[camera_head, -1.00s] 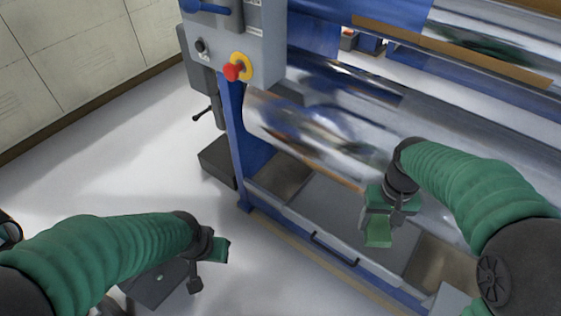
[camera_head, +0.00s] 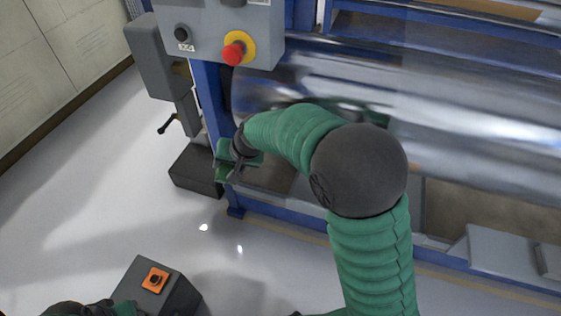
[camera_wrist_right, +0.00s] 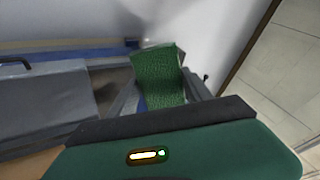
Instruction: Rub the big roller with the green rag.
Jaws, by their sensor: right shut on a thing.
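The big roller (camera_head: 455,120) is a shiny metal cylinder lying across the blue-framed machine in the head view. My right gripper (camera_head: 232,163) is in front of the machine's left frame post, below the roller's left end. It is shut on the green rag (camera_wrist_right: 160,80), a textured cloth hanging from it in the right wrist view. In the head view, I cannot tell rag from green gripper parts at this size. I cannot tell if the rag touches the roller. My right forearm covers part of the roller. Only dark and green bits of my left arm show at the bottom left edge.
A grey control box with a red emergency button (camera_head: 234,54) is above my right gripper. A dark block (camera_head: 196,171) stands at the machine's foot. A box with an orange-plated switch (camera_head: 154,279) stands on the floor. Open floor lies left of the machine.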

